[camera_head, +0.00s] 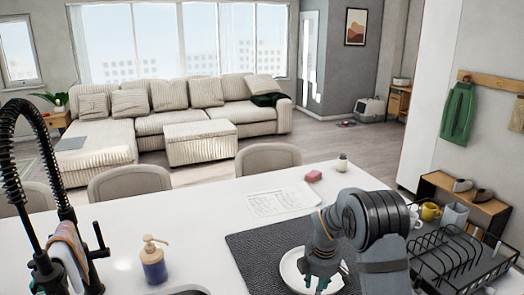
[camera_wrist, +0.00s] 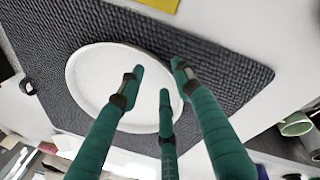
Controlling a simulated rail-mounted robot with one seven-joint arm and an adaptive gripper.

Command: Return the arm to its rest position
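My gripper (camera_head: 320,279) hangs over a white round plate (camera_head: 289,268) on the dark woven mat (camera_head: 252,248), with my arm reaching in from the right. In the wrist view, the three green fingers of my gripper (camera_wrist: 160,76) are spread apart with nothing between them. The plate (camera_wrist: 98,72) lies flat beyond the fingertips on the mat (camera_wrist: 232,76). I cannot tell how large the gap between fingertips and plate is. Part of the plate is hidden behind the fingers.
A black dish rack (camera_head: 452,258) stands right of my arm, with a yellow mug (camera_head: 430,212) behind it. A soap bottle (camera_head: 153,264) and black faucet (camera_head: 62,235) are at left. The counter's left middle is clear.

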